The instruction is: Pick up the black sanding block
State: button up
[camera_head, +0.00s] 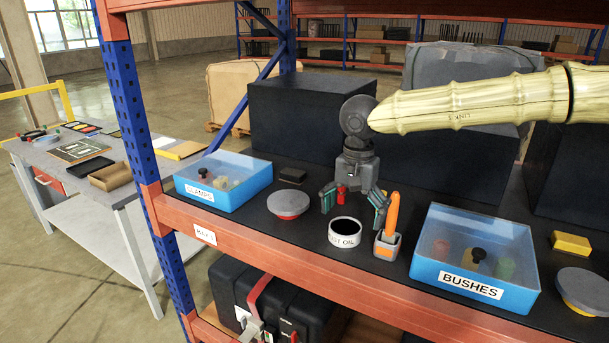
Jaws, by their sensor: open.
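A small black block (292,175), which looks like the sanding block, lies on the dark shelf, behind a grey round disc and right of the clamps bin. My gripper (353,206) is over the middle of the shelf, pointing down, with its two green-tipped fingers spread apart. It is to the right of the black block and apart from it. A small red object (341,194) shows between the fingers; I cannot tell its distance from them. I see nothing held.
Large dark boxes (300,115) stand behind. A blue upright (135,110) borders the left.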

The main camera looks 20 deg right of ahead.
aim_at(294, 176)
jog(key=i, duration=1.45)
